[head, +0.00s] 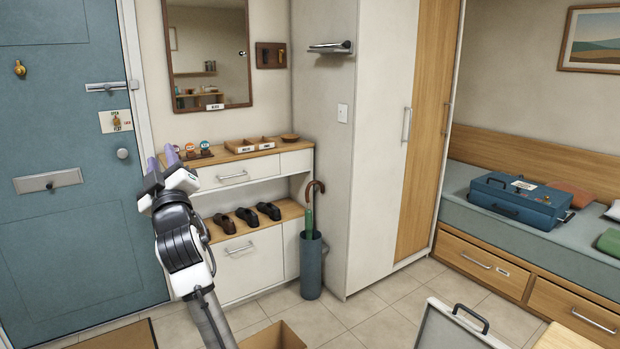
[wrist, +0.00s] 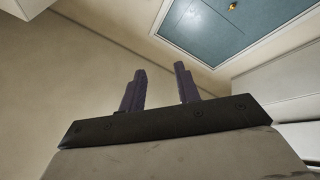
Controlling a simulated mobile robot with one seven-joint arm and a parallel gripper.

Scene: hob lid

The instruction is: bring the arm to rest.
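My gripper (head: 166,158) is raised at the left in the head view, in front of the blue door and the left end of the shoe cabinet. Its two purple fingers point up and stand apart. In the wrist view the fingers (wrist: 158,88) also show apart, with nothing between them. My arm runs down from the gripper to the bottom edge of the head view. No contact between the gripper and the door or cabinet can be made out.
A shoe cabinet (head: 232,276) with trays and shoes stands beside the blue door (head: 65,235). An umbrella stand (head: 311,268) is right of it, by the tall wardrobe (head: 374,150). An open cardboard box (head: 272,338) is on the floor. A blue case (head: 520,200) lies on the bed.

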